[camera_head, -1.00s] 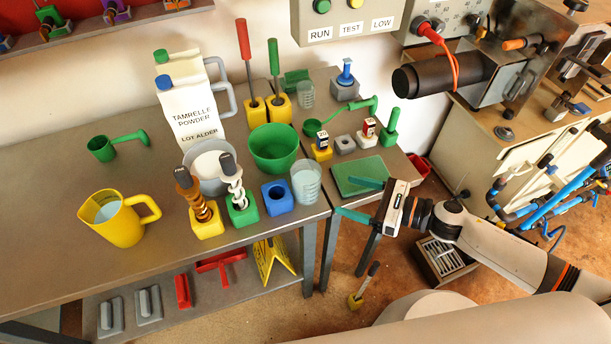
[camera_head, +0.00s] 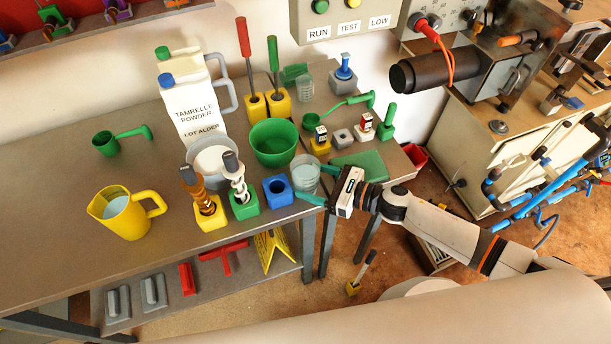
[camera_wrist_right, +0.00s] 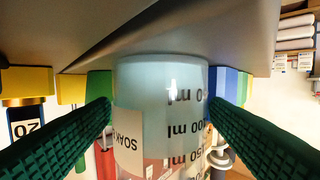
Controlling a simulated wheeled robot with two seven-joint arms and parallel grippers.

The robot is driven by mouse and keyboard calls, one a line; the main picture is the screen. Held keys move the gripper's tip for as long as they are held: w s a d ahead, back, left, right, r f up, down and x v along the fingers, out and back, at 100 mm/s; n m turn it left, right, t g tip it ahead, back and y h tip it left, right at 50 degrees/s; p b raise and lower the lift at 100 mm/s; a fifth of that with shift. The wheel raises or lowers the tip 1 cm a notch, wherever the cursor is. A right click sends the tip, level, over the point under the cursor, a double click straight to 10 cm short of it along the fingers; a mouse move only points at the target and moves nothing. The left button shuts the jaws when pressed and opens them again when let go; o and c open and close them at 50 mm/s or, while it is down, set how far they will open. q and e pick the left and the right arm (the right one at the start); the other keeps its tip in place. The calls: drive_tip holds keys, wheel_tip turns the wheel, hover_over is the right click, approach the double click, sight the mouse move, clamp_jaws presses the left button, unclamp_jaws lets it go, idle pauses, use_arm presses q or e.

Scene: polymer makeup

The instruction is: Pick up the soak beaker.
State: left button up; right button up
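The soak beaker (camera_head: 306,175) is a clear graduated beaker with pale liquid, standing on the table's front right edge beside the blue block. In the right wrist view the beaker (camera_wrist_right: 160,105) shows upside down, with a partly visible "SOAK" label and ml marks. My right gripper (camera_head: 312,183) reaches in from the right with green fingers apart. Its fingertips (camera_wrist_right: 160,110) lie on either side of the beaker, with what look like narrow gaps; contact cannot be confirmed. My left gripper is not in view.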

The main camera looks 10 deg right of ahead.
drive_tip(key=c, duration=0.8)
wheel_tip(320, 180, up, 10)
drive_tip(key=shift+r, duration=0.1)
drive_tip(key=shift+c, duration=0.2)
